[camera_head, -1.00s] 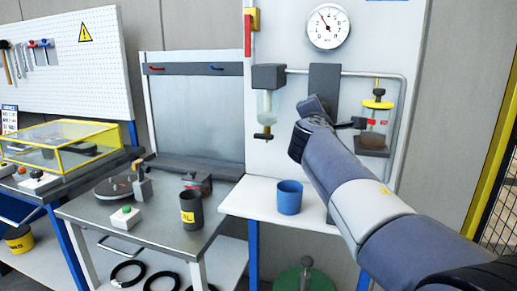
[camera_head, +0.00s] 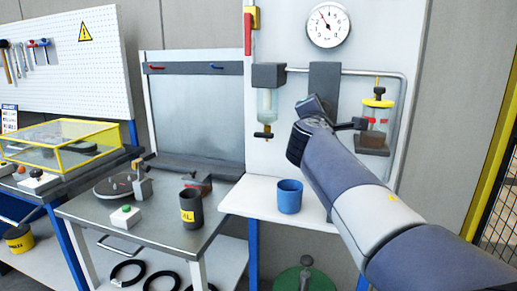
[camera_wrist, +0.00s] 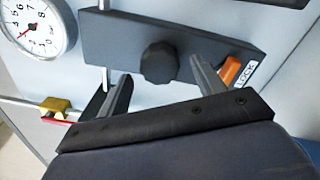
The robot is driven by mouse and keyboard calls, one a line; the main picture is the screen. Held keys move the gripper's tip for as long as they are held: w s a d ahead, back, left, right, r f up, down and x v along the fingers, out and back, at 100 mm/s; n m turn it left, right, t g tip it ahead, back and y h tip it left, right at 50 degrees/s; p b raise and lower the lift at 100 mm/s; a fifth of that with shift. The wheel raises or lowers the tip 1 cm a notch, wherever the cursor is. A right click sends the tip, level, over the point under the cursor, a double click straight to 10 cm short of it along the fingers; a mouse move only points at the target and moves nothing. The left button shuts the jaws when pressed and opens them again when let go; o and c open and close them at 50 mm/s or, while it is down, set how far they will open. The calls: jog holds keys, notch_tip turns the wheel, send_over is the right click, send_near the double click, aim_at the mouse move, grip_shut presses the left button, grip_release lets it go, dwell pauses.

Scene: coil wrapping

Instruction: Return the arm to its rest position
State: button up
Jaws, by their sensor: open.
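My arm (camera_head: 345,190) reaches up from the lower right in the head view toward the white panel (camera_head: 405,30). Its wrist end is in front of a dark upright plate (camera_head: 324,78). My gripper (camera_wrist: 161,69) is open in the wrist view, its two dark fingers apart with nothing between them. Beyond the fingers is a dark plate (camera_wrist: 215,45) with a round black knob (camera_wrist: 159,62). I cannot tell how far the fingertips are from it. The fingers are not clearly visible in the head view.
A pressure gauge (camera_head: 328,26) is above my wrist. A clear-bodied fitting (camera_head: 265,105) is left of it, and a yellow-topped jar (camera_head: 376,115) right. A blue cup (camera_head: 289,196) stands on the white shelf (camera_head: 250,196) below. An orange lever (camera_wrist: 230,71) shows beside a LOCK label.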

jog(key=x, duration=0.3)
jog(key=shift+d+p, duration=0.1)
jog(key=shift+p, duration=0.2)
jog(key=shift+w+r+n+p, duration=0.25)
jog(key=shift+n+p, duration=0.15)
jog(key=shift+p, duration=0.2)
jog(key=shift+s+n+p, duration=0.25)
jog(key=shift+n+p, duration=0.55)
jog(key=shift+n, duration=0.1)
jog(key=n+p, duration=0.2)
jog(key=shift+n, duration=0.3)
jog(key=n+p, duration=0.5)
jog(key=p, duration=0.1)
jog(key=shift+n, duration=0.3)
jog(key=b+v, duration=0.1)
jog(key=v, duration=0.7)
jog(key=shift+s, duration=0.35)
jog(key=shift+f, duration=0.15)
